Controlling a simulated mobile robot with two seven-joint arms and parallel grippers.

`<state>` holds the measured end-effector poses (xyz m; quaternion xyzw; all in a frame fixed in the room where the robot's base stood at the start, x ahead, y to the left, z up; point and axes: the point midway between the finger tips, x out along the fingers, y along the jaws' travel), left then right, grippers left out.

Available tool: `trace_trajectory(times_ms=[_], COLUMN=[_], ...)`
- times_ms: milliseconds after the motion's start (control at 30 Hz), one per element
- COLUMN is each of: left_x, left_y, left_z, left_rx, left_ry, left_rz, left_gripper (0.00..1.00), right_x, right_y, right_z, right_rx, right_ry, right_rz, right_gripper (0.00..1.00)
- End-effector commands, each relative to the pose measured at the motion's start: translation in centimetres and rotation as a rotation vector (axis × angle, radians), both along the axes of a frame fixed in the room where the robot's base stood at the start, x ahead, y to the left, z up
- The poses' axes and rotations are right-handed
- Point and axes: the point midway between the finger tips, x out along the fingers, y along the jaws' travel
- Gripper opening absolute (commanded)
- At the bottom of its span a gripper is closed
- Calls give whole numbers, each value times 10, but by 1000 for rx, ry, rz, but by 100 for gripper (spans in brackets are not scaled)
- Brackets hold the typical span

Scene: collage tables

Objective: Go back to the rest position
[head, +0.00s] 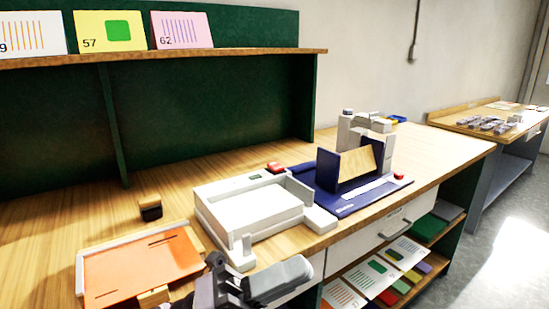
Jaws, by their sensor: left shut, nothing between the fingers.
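My left gripper (236,284) is at the bottom centre of the head view, in front of the table's front edge. It is shut, with nothing seen between its fingers. It is close to the right corner of an orange tray or board (150,268) with a pale rim. I cannot tell whether it touches the board. My right gripper is not in view.
The wooden table (50,225) holds a white tray-like machine (250,208), a dark blue device (345,165) and a small wood-and-black block (150,208). Numbered cards (110,31) stand on a shelf. Coloured sheets (385,268) lie below. A second table (460,117) stands right.

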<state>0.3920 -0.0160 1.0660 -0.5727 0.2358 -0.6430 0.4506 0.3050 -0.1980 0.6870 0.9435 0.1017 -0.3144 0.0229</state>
Motion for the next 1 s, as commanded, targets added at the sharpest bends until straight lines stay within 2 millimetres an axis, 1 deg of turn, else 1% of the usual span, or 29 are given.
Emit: trace_trajectory(times_ms=[33, 100, 167, 267, 333, 367, 400, 433, 467, 500, 567, 600, 667, 700, 800, 833, 900, 1000], left_x=[10, 26, 38, 52, 57, 57, 56, 54, 51, 45, 32, 21, 1, -13, -47, -56, -73, -88], left_y=[9, 25, 39, 64, 83, 92, 103, 112, 121, 132, 149, 160, 175, 184, 201, 205, 212, 217], left_z=[-7, -21, -37, -71, -100, -114, -134, -149, -164, -185, -217, -238, -267, -285, -319, -326, -340, -351], left_rx=[-47, -110, -161, -243, -299, -322, -353, -377, -400, -432, -478, -507, -551, -577, -632, -648, -672, -691], left_ry=[127, 300, 444, 688, 858, 934, 1033, 1108, 1183, 1283, 1431, 1528, 1664, 1746, 1918, 1959, 2032, 2090], left_rz=[43, 108, 161, 250, 313, 342, 379, 407, 437, 475, 535, 577, 634, 670, 749, 766, 802, 831], left_gripper=[0, 0, 0, 0, 0, 0, 0, 0, 0, 0, 0, 0, 0, 0, 0, 0, 0, 0], right_x=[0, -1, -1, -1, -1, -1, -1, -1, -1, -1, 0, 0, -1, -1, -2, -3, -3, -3], right_y=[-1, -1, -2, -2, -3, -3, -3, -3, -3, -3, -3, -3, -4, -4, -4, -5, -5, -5], right_z=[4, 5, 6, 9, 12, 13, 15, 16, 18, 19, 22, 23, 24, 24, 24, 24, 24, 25], right_rx=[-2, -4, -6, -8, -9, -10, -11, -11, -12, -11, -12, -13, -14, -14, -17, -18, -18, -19], right_ry=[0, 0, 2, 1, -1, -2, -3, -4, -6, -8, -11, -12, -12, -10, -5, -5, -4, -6], right_rz=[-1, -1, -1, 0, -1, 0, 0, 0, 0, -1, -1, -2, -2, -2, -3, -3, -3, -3], right_gripper=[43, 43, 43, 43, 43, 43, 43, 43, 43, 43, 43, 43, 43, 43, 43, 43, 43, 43])
